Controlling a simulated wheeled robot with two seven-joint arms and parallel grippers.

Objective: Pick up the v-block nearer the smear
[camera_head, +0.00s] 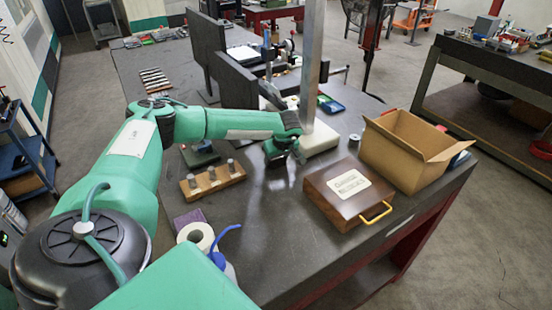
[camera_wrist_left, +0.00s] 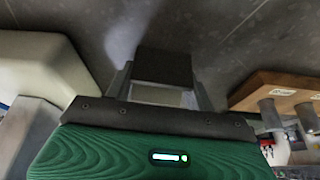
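My left gripper (camera_head: 280,160) is low over the dark table, just in front of a pale block-shaped base. In the left wrist view a dark block (camera_wrist_left: 165,68), which looks like a v-block, lies between the two fingers (camera_wrist_left: 164,84). The fingers stand close along both its sides. I cannot tell whether they press on it. In the head view the gripper hides this block. A faint light patch (camera_wrist_left: 124,32) on the tabletop beside the block may be the smear or only a reflection. I cannot make out a second v-block clearly. My right gripper is out of view.
A wooden holder with metal pegs (camera_head: 212,180) stands left of the gripper. The pale base (camera_head: 320,140) with its tall post is behind it. A brown box with a yellow handle (camera_head: 348,194) and an open carton (camera_head: 402,150) are to the right. Bare tabletop (camera_head: 275,220) lies in front.

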